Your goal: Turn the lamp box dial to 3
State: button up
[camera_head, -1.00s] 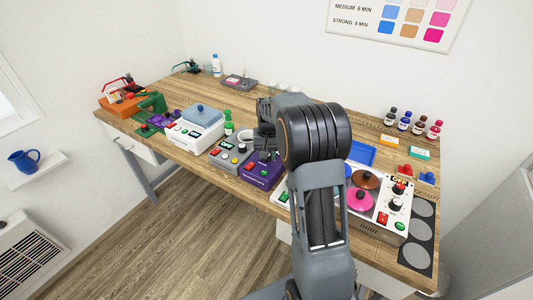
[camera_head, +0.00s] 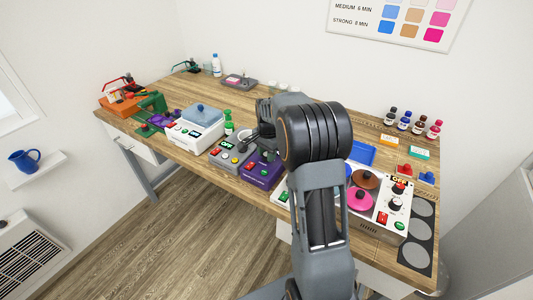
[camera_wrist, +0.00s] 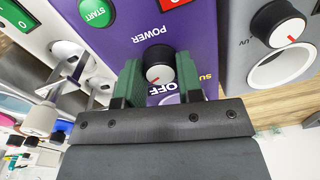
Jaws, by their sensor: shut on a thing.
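A purple box (camera_wrist: 120,48) with a POWER label, a green START button and a red switch lies under my gripper in the wrist view. My gripper (camera_wrist: 158,75) is shut on its round black dial (camera_wrist: 157,60), with one green finger on each side. A red mark on the dial's face is on the side near the printed OFF. Other dial markings are largely hidden by the fingers, so no 3 can be read. In the head view the purple box (camera_head: 258,174) is on the bench, and my arm hides its dial. No lamp box name is legible.
A grey box (camera_head: 229,157) is close beside the purple one; its black knob (camera_wrist: 278,25) shows in the wrist view. A white hotplate unit (camera_head: 378,221) with pans stands right of my arm.

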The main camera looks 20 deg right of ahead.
jog(key=shift+m, duration=0.5)
jog(key=o, duration=0.9)
jog(key=r, duration=1.3)
jog(key=shift+s+d+r, duration=0.1)
jog(key=shift+s+r, duration=0.2)
jog(key=shift+r, duration=0.1)
